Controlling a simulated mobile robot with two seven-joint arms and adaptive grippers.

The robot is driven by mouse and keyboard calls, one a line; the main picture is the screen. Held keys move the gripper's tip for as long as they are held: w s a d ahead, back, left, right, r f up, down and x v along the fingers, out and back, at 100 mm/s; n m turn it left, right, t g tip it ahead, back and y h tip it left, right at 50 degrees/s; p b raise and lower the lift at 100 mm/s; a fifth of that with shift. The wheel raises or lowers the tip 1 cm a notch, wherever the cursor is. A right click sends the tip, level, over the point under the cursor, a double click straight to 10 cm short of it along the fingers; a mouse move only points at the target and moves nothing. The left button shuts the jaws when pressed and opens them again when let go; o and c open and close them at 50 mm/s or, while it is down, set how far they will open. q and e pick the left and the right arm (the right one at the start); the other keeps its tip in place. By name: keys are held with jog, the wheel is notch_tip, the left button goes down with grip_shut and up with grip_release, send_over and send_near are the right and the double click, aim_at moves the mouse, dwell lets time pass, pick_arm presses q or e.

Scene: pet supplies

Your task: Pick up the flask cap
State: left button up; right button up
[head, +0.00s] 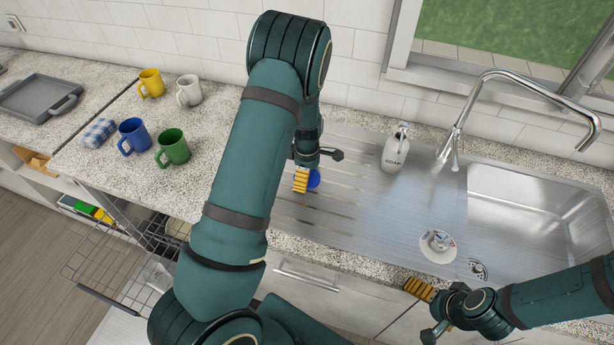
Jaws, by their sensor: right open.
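A small blue round piece (314,179), which looks like the flask cap, shows on the ribbed drainboard by the sink. It is partly hidden behind a yellow finger pad of my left gripper (314,169). That gripper is low over the drainboard, right beside the blue piece in the picture. I cannot tell whether it touches the piece or how far its fingers are apart. My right gripper (426,312) is open and empty, in front of the counter's front edge at the lower right.
A white round dish (438,245) holding a small item lies left of the sink basin (530,205). Several mugs (173,147), a checkered cloth (99,132) and a grey tray (40,97) are at left.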

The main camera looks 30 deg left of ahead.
pick_arm(q)
jog(key=shift+c, duration=0.3)
jog(key=c, duration=0.9)
jog(key=shift+o, duration=0.2)
jog(key=shift+r, duration=0.15)
notch_tip(320, 180, up, 2)
jog(key=shift+r, duration=0.1)
grip_shut()
notch_tip(320, 180, up, 8)
jog(key=shift+f+p, duration=0.2)
jog(key=shift+p, duration=0.15)
